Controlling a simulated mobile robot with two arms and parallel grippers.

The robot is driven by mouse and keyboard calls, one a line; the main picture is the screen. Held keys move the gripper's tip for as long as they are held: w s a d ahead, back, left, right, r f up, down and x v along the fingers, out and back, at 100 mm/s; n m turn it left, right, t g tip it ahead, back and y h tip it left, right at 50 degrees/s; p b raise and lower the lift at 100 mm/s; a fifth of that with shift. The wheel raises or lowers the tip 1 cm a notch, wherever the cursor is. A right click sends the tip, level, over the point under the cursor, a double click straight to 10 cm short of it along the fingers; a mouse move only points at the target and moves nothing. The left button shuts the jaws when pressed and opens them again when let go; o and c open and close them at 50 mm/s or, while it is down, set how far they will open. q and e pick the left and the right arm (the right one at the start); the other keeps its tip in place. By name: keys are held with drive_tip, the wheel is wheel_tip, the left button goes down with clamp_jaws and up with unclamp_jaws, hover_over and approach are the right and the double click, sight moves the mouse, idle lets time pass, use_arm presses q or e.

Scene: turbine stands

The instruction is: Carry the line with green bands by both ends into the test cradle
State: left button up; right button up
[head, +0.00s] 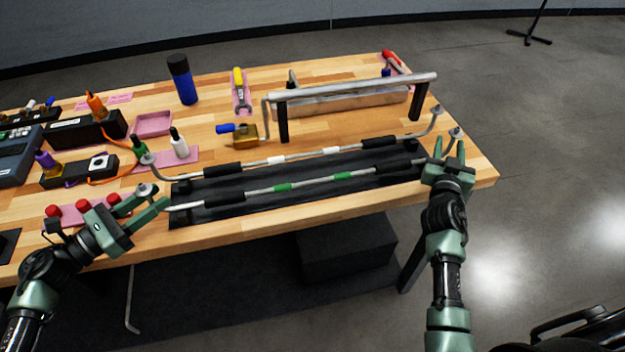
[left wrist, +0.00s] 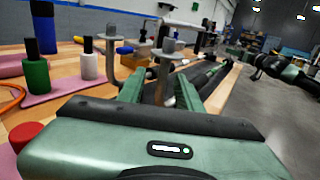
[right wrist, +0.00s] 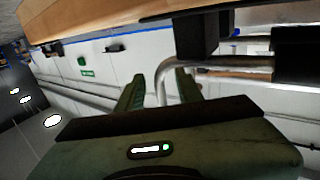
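The line with green bands (head: 312,182) is a thin silver tube with black sleeves and upturned ends, along the front of a black tray (head: 300,197). My left gripper (head: 152,200) is at its left end, fingers apart on either side of the tube; that end shows in the left wrist view (left wrist: 168,75). My right gripper (head: 450,148) is at the right end, fingers apart around the bent tube, which shows in the right wrist view (right wrist: 163,78). I cannot tell whether any finger touches. Which item is the test cradle is unclear; a silver-barred stand (head: 350,87) stands behind.
A similar line with white bands (head: 300,156) lies just behind, parallel and close. A blue bottle (head: 183,80), a brass valve (head: 243,133), a white bottle (head: 179,143) and red knobs (head: 84,206) stand on the wooden bench.

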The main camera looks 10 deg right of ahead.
use_arm(q)
clamp_jaws()
use_arm(e)
clamp_jaws()
idle(1.1)
use_arm(q)
drive_tip(key=shift+r, duration=0.1)
